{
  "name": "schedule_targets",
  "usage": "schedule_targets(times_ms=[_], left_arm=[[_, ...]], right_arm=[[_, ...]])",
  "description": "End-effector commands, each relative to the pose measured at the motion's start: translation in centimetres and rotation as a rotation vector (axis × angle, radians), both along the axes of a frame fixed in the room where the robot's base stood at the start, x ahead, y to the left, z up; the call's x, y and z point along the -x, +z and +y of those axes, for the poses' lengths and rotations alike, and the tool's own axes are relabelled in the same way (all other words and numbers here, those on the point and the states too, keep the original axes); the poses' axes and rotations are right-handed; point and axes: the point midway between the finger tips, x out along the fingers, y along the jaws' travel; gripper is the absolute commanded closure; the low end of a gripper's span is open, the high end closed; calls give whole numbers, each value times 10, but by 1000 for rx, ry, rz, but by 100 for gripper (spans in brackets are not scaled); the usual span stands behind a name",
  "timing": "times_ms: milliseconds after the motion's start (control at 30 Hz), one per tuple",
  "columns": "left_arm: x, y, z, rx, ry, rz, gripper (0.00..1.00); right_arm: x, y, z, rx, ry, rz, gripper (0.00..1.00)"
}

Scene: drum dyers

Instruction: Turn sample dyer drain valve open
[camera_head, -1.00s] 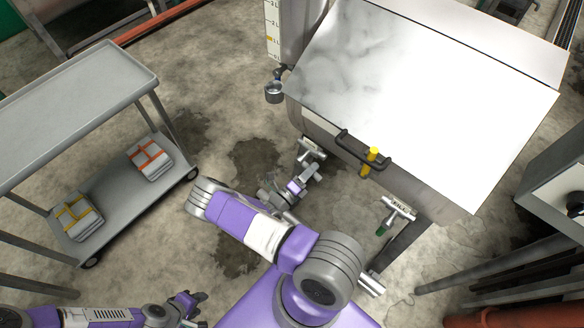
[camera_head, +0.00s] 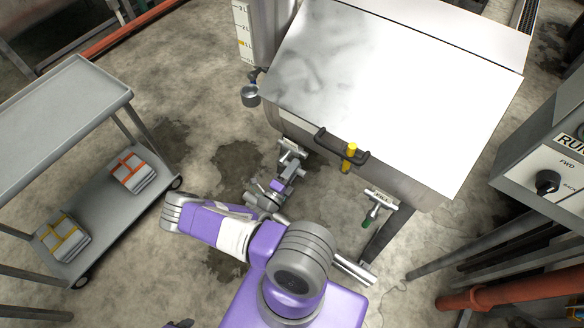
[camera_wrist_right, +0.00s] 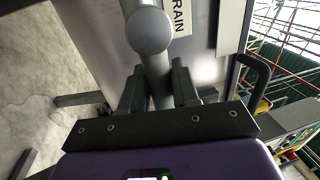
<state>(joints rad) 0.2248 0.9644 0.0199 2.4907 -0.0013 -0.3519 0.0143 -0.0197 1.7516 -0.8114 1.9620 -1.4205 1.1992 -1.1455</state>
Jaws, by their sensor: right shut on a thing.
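The sample dyer (camera_head: 385,80) is a steel tank with a pale lid. Its drain valve (camera_head: 291,150) sticks out low on the left of its front, and the wrist view shows the DRAIN label (camera_wrist_right: 177,14) beside a grey pipe with a round end (camera_wrist_right: 149,30). My right gripper (camera_head: 283,181) is at this valve. In the right wrist view its fingers (camera_wrist_right: 158,82) are shut on the grey valve handle (camera_wrist_right: 157,70). The handle's far end is hidden by the pipe end. Only a dark tip of my left gripper (camera_head: 180,323) shows at the bottom edge.
A second valve with a green handle (camera_head: 370,216) sits to the right on the dyer. A grey cart (camera_head: 62,112) stands left, a control box with a knob (camera_head: 548,182) right.

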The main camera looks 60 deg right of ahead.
Motion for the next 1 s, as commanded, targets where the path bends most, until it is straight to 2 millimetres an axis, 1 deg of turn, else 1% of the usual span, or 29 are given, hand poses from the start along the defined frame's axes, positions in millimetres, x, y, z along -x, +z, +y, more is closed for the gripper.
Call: schedule_targets(times_ms=[100,133,200,233,467,567,667,900,1000], left_arm=[[0,0,0,0,0,0,57],[0,0,0,0,0,0,57],[0,0,0,0,0,0,57],[0,0,0,0,0,0,57],[0,0,0,0,0,0,57],[0,0,0,0,0,0,57],[0,2,0,0,0,0,57],[0,4,0,0,0,0,57],[0,5,0,0,0,0,57]], right_arm=[[1,0,1,-1,-3,9,100],[1,0,1,-1,-3,9,67],[1,0,1,-1,-2,8,56],[1,0,1,-1,-1,7,52],[0,0,0,0,-1,4,52],[-1,-1,4,-1,0,3,52],[-3,-3,15,-2,2,1,52],[-9,-11,54,-3,1,3,52],[-11,-13,66,-1,1,4,52]])
